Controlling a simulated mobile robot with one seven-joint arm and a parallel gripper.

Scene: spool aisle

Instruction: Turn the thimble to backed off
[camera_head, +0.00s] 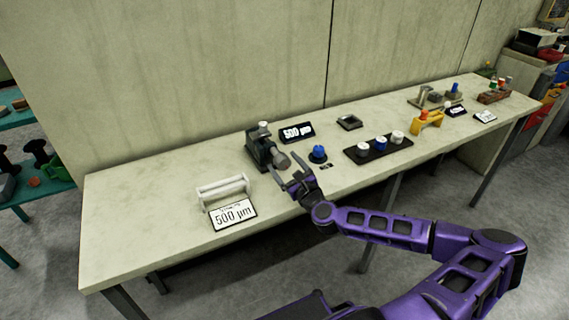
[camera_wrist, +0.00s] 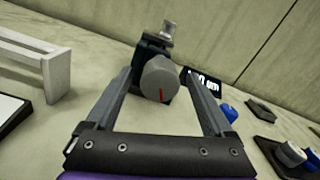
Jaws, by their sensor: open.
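The thimble (camera_wrist: 160,80) is a grey round knob with a red mark on its face, seen low on that face in the wrist view. In the head view the thimble (camera_head: 283,161) sticks out of a dark grey device (camera_head: 259,150) on the bench. My gripper (camera_wrist: 167,88) is open, with one finger on each side of the thimble in the wrist view. In the head view my gripper (camera_head: 287,172) is at the thimble's front end. I cannot tell whether the fingers touch it. A black display (camera_head: 296,132) reading 500 µm stands behind the device.
A white stand (camera_head: 222,192) and a sign (camera_head: 233,214) reading 500 µm are left of my gripper. A blue knob (camera_head: 318,154) is close on the right, then a dark tray (camera_head: 378,148) with knobs. The bench's left end (camera_head: 130,215) is clear.

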